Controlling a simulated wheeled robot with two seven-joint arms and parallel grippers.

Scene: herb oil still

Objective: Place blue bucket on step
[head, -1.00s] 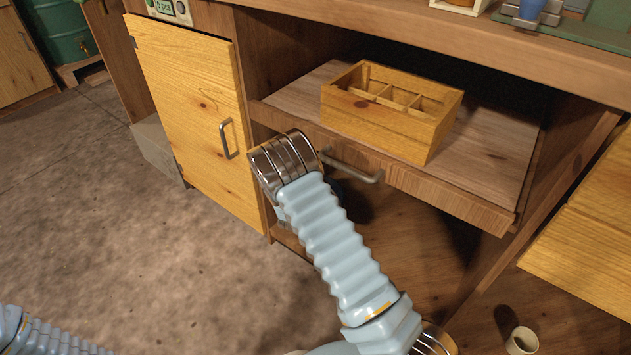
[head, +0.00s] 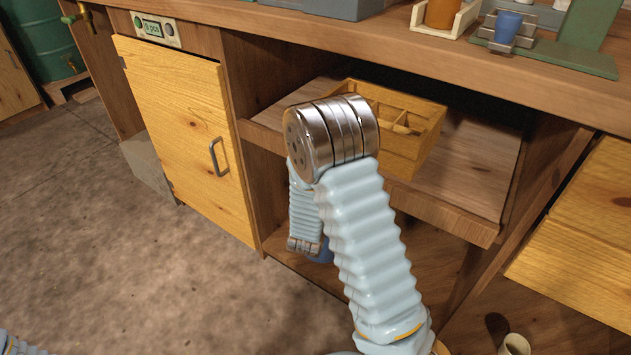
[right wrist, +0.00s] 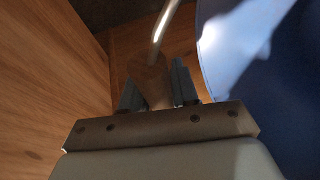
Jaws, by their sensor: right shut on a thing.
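The blue bucket (right wrist: 255,75) fills the right side of the right wrist view, close beside my gripper. Its curved metal handle (right wrist: 163,28) runs up from a brown grip. My right gripper (right wrist: 158,88) is shut on that grip. In the head view only a small blue part of the bucket (head: 322,252) shows beside my right forearm, low at the cabinet's open bay; my arm hides the rest. A grey block like a step (head: 147,163) stands on the floor at the left, against the cabinet side. My left gripper is out of view.
A pull-out shelf (head: 475,165) above the open bay holds a wooden divided crate (head: 428,150). A closed cabinet door (head: 185,120) is left of the bay. A cream cup (head: 514,344) is at the lower right. The floor at left is clear.

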